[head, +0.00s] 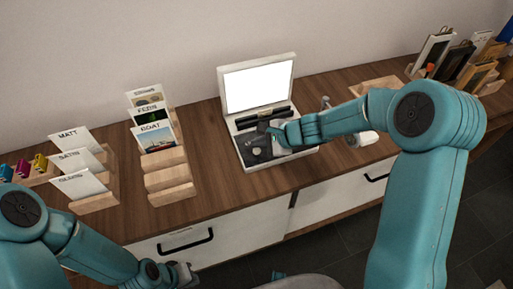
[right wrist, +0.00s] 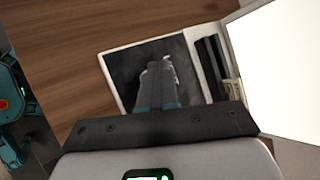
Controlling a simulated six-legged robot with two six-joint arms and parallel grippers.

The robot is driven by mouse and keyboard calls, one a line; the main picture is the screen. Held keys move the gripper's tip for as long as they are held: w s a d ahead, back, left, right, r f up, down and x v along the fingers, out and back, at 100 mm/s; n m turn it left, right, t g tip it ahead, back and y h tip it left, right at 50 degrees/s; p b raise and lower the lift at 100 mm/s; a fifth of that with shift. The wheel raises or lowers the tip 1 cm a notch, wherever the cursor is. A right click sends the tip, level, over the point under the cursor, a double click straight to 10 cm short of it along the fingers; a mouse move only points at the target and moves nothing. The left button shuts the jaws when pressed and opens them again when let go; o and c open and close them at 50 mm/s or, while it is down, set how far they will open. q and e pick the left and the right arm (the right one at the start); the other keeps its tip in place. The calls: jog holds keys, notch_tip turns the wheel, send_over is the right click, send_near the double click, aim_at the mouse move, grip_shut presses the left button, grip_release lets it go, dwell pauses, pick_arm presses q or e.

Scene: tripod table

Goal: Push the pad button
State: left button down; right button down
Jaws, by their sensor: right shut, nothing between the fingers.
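An open white case (head: 241,161) stands on the wooden counter, with a bright blank panel (head: 258,86) raised at its back. A dark pad (head: 257,151) lies in its front part and also shows in the right wrist view (right wrist: 129,62). I cannot clearly make out a button on it. My right gripper (head: 268,131) is over the case, above the dark pad; its fingers in the right wrist view (right wrist: 158,68) are shut and empty. Whether they touch the pad cannot be told. My left gripper (head: 184,273) is low at the front, before the drawers; its fingers are unclear.
Wooden card racks (head: 166,178) with picture cards stand left of the case, and label cards (head: 79,184) farther left. A white roll (head: 363,139) lies to the right. Frames and holders (head: 455,64) crowd the far right. Bare counter (head: 208,140) lies left of the case.

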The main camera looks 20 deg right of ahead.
aim_at(259, 151)
notch_tip(259, 151, up, 6)
jog(key=p, duration=0.5)
jog(key=shift+f, duration=0.1)
jog(key=shift+s, duration=0.1)
dwell(0.4)
